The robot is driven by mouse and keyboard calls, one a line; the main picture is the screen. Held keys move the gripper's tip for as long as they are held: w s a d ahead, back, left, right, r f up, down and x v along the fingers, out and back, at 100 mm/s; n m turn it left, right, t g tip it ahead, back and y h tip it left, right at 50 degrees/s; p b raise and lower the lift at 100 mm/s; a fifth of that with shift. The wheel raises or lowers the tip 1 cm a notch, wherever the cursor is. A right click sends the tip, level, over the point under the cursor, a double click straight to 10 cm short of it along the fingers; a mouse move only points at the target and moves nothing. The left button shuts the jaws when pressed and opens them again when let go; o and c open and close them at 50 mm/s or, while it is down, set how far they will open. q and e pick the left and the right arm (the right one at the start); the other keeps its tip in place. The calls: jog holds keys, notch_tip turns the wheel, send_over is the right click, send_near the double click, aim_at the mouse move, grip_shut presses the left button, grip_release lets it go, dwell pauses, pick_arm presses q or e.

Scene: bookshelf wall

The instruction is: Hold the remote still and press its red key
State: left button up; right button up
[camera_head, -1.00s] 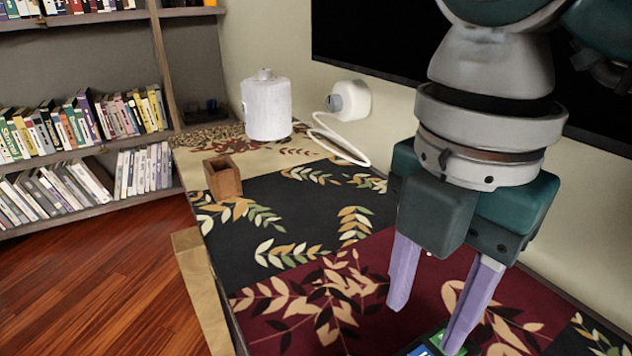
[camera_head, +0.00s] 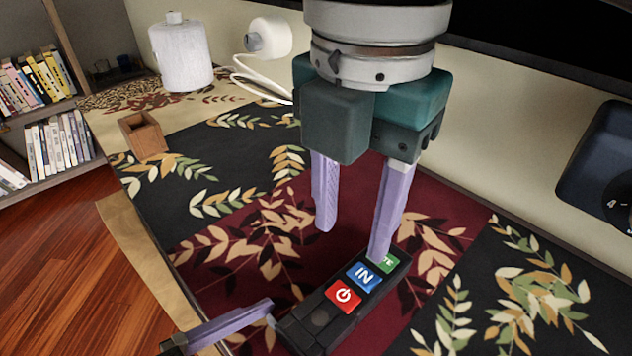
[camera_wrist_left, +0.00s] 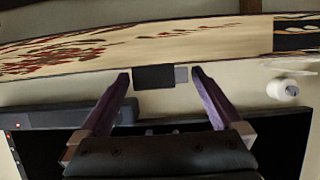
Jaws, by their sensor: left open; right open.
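The black remote (camera_head: 318,318) lies on the dark red part of the patterned cloth in the head view. Its red power key (camera_head: 343,295) faces up, nearest of the coloured keys to me, then a blue "IN" key (camera_head: 364,277) and a partly hidden green key (camera_head: 388,261). My right gripper (camera_head: 352,242) is open and empty, pointing down, one fingertip in front of the green key. Whether it touches is unclear. One finger of my left gripper shows at the lower left, its tip near the remote's near end. In the left wrist view the left gripper (camera_wrist_left: 159,76) is open.
A dark dial device (camera_head: 598,170) is at right. A dark block (camera_wrist_left: 154,77), not identifiable, shows between the left fingers in the wrist view.

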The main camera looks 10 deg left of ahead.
pick_arm(q)
jog(key=c, duration=1.3)
pick_arm(e)
jog(key=shift+c, duration=0.3)
dwell(0.3)
grip_shut()
dwell(0.9)
dwell(0.6)
